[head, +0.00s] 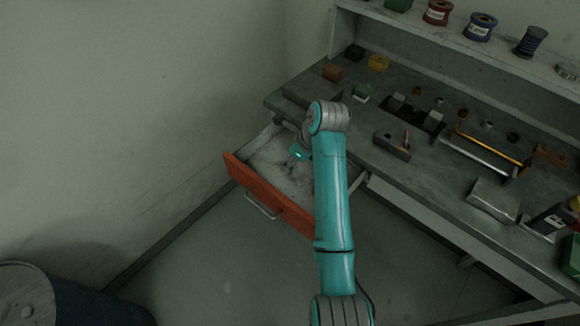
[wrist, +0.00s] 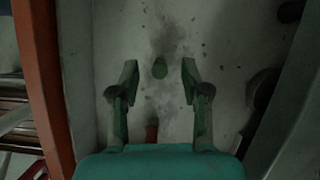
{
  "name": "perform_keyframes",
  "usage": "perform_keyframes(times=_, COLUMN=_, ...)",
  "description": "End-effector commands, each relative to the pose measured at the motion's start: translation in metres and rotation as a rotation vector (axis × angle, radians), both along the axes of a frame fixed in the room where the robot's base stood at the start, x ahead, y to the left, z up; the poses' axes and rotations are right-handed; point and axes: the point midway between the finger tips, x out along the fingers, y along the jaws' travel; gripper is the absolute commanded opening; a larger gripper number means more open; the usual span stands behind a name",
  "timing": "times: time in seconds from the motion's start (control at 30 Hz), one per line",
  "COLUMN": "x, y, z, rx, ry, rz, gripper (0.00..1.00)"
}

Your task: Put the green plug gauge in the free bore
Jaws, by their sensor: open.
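In the head view my gripper (head: 291,163) points down into the open drawer (head: 264,198), and I cannot make out the gauge there. A grey block (head: 392,147) on the bench has a red-topped piece standing in it; its free bore is too small to make out clearly.
A small red piece (wrist: 151,132) lies on the drawer floor between my finger bases. The orange drawer front (wrist: 45,80) rises at the left. Several blocks and tools stand on the bench (head: 430,180). A shelf with spools (head: 480,25) runs behind.

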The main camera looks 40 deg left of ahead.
Motion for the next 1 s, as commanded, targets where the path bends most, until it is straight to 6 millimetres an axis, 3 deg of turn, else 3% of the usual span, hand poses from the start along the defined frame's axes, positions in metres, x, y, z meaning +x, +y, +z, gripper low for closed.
perform_keyframes(times=0.17, x=-0.001, y=0.007, z=-0.018, rx=-0.001, ry=0.0, rz=0.001, gripper=0.47)
perform_keyframes(times=0.43, x=-0.001, y=0.009, z=-0.021, rx=0.0, ry=0.0, rz=0.0, gripper=0.47)
perform_keyframes(times=0.47, x=-0.001, y=0.009, z=-0.021, rx=0.0, ry=0.0, rz=0.0, gripper=0.44)
perform_keyframes(times=0.63, x=-0.001, y=0.008, z=-0.021, rx=0.0, ry=0.0, rz=0.0, gripper=0.02)
perform_keyframes(times=1.0, x=-0.001, y=0.009, z=-0.018, rx=0.0, ry=-0.001, rz=0.0, gripper=0.0)
